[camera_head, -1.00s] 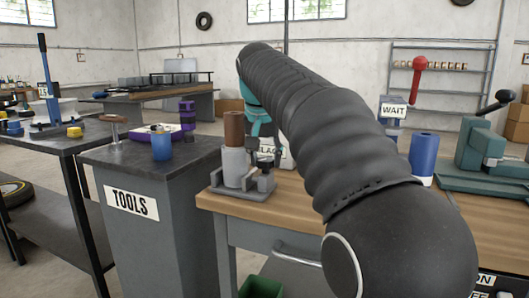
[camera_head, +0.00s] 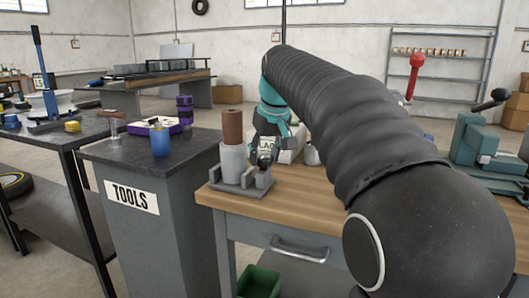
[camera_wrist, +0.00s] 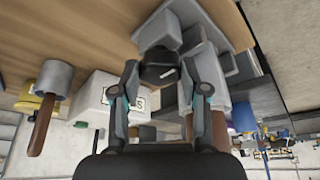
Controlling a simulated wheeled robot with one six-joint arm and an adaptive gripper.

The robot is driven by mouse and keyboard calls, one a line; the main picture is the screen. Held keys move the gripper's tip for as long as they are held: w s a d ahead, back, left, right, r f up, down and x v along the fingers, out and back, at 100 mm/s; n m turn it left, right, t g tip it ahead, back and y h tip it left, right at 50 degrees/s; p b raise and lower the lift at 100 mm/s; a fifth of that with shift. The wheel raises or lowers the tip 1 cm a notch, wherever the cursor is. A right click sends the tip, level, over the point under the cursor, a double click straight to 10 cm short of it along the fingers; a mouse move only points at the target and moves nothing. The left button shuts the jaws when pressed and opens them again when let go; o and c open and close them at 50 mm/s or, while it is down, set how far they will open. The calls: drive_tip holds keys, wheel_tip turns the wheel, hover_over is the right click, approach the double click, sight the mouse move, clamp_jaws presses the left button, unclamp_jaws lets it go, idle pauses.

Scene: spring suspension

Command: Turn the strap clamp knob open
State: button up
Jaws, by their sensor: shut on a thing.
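The strap clamp knob (camera_wrist: 161,66) is black with a short white mark on top and sits on the grey clamp fixture (camera_head: 238,188). In the wrist view the two fingers of my gripper (camera_wrist: 163,74) stand on either side of the knob and close on it. In the head view my gripper (camera_head: 265,158) reaches down to the fixture's right side, where the knob is small and mostly hidden by the fingers. A grey cylinder (camera_head: 232,162) with a brown cylinder (camera_head: 232,126) on top stands upright on the fixture.
A white labelled box (camera_wrist: 100,100) stands close to my gripper. The fixture sits near the left corner of the wooden bench (camera_head: 310,212). The dark TOOLS cabinet (camera_head: 150,230) carries a blue cup (camera_head: 160,142). A green machine (camera_head: 475,148) stands at the right.

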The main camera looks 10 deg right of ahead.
idle(0.3)
drive_tip(key=o, duration=0.9)
drive_tip(key=shift+a, duration=0.1)
drive_tip(key=shift+c, duration=0.2)
drive_tip(key=v, duration=1.2)
drive_tip(key=s+f+m, duration=0.1)
drive_tip(key=s+f, duration=1.1)
drive_tip(key=f, duration=0.3)
drive_tip(key=s+a+f+m+t, duration=0.1)
drive_tip(key=s+f, duration=1.2)
drive_tip(key=f, duration=0.2)
drive_tip(key=shift+s+f+h, duration=0.3)
drive_tip(key=shift+h, duration=0.1)
